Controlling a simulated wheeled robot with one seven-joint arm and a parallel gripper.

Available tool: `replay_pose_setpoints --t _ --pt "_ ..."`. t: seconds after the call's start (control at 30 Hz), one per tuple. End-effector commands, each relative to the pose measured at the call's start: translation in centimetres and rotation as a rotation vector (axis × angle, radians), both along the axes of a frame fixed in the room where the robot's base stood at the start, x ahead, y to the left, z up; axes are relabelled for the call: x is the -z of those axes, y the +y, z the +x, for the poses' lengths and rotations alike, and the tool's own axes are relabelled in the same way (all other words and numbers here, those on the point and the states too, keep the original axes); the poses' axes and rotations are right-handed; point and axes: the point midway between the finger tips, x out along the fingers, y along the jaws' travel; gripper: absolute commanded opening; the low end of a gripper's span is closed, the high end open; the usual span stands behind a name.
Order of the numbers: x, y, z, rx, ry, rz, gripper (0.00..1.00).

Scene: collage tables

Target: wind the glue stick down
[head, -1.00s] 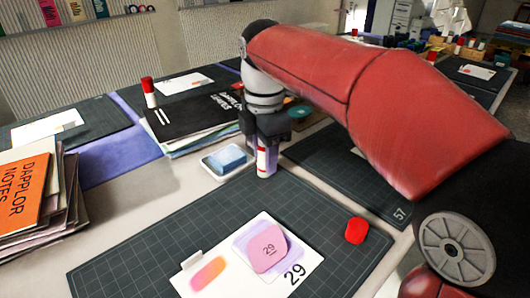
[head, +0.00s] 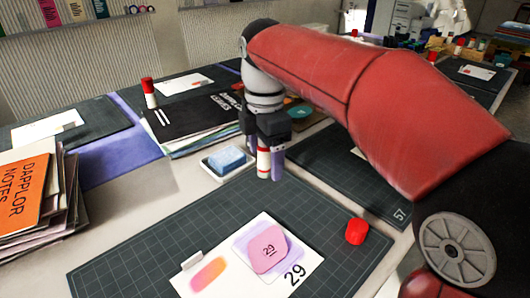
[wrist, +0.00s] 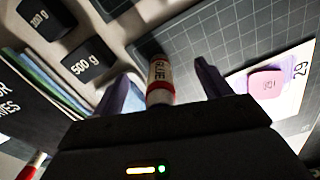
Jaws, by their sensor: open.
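The glue stick (head: 263,162) is white with red bands and stands upright at the far edge of the front cutting mat. In the wrist view the glue stick (wrist: 160,72) shows its "GLUE" label. My gripper (head: 264,166) is open around it, pointing down, with one purple finger on either side. In the wrist view a gap shows between the stick and each finger of my gripper (wrist: 164,78). The stick's top is hidden by my gripper. A red cap (head: 357,232) lies apart on the mat's right side.
The front mat (head: 130,262) holds a card (head: 312,262) marked 29 with a pink pad (head: 268,250). A blue sponge in a white tray (head: 227,161) sits close left of my gripper. Dark weights (wrist: 88,62), folders (head: 205,120) and another glue stick (head: 149,92) stand beyond.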

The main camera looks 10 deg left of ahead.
Motion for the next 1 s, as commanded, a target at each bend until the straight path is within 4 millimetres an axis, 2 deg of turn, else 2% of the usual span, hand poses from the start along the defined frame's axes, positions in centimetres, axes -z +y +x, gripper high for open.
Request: replay_pose_setpoints --t 1.0 --pt "-6.1 0.1 0.0 -0.001 -0.001 0.001 0.77"
